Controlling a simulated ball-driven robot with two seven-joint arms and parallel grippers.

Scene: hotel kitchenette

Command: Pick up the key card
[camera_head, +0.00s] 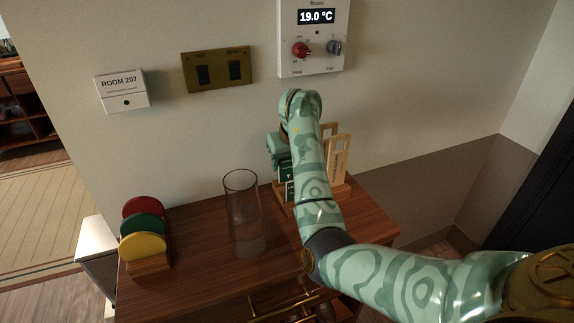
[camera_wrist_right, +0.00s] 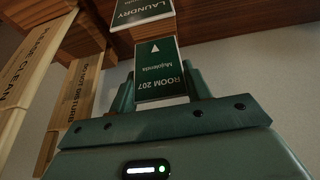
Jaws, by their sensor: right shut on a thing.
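The key card (camera_wrist_right: 163,70) is green with a white arrow and the upside-down words "ROOM 207" in the right wrist view. My right gripper (camera_wrist_right: 160,92) is shut on it, with one finger on each side of the card. In the head view my right gripper (camera_head: 281,147) is over the wooden holder on the cabinet, with the key card (camera_head: 285,172) below it. A second card marked "LAUNDRY" (camera_wrist_right: 142,10) sits just beyond the key card; I cannot tell whether the two touch. My left gripper is not in view.
Wooden door hangers (camera_head: 339,155) stand in the holder right beside my gripper. A clear glass vase (camera_head: 243,210) stands left of my arm on the cabinet (camera_head: 195,255). Red, green and yellow discs (camera_head: 143,246) stand at the left. A thermostat panel (camera_head: 313,58) is on the wall above.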

